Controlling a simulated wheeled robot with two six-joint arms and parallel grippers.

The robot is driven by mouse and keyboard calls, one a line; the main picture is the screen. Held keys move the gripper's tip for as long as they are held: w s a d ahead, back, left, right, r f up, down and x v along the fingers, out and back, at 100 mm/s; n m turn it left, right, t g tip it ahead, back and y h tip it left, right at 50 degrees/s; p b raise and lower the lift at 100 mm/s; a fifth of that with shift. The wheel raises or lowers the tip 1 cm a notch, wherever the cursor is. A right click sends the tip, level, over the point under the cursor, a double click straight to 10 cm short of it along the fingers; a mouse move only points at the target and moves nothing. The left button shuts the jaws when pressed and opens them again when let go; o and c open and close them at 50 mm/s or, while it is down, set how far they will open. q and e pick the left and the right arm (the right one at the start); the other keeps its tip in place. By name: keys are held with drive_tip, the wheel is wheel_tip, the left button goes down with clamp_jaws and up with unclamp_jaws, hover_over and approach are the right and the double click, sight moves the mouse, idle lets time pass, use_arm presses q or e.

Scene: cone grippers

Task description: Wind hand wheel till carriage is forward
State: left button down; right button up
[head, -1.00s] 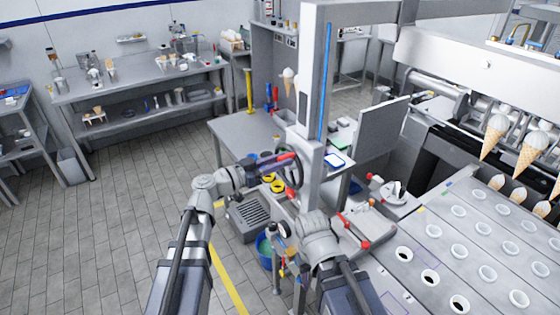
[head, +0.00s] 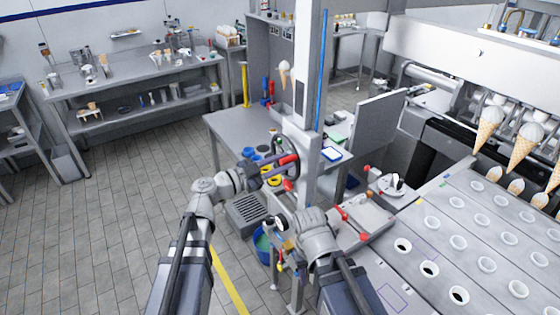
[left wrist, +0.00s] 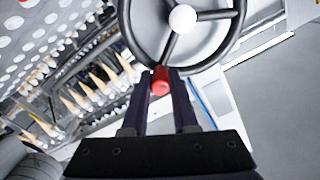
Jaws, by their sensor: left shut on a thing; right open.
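The dark hand wheel (head: 294,150) stands upright on the side of a grey column, partly hidden by my left gripper in the head view. In the left wrist view, its rim, spokes and white hub (left wrist: 183,18) show at the top. My left gripper (head: 284,162) is shut on the wheel's red handle (left wrist: 160,80), which lies between the two dark fingers. The white machine body (head: 450,55) at the right has cones (head: 490,130) hanging below it; I cannot tell which part is the carriage. My right gripper (head: 277,224) is lower, apart from the wheel, and open.
A plate with round holes (head: 455,225) fills the lower right. A grey table (head: 232,126) stands behind the wheel, and a blue bucket (head: 263,247) is on the floor below. A bench (head: 135,82) stands at the back left. The floor at left is clear.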

use_arm(q)
drive_tip(key=shift+s+d+f+m, duration=0.2)
drive_tip(key=shift+f+m, duration=0.15)
drive_tip(key=shift+m, duration=0.15)
drive_tip(key=c, duration=0.7)
unclamp_jaws()
drive_tip(key=shift+a, duration=0.1)
drive_tip(key=shift+v, duration=3.85)
drive_tip(key=shift+c, duration=0.2)
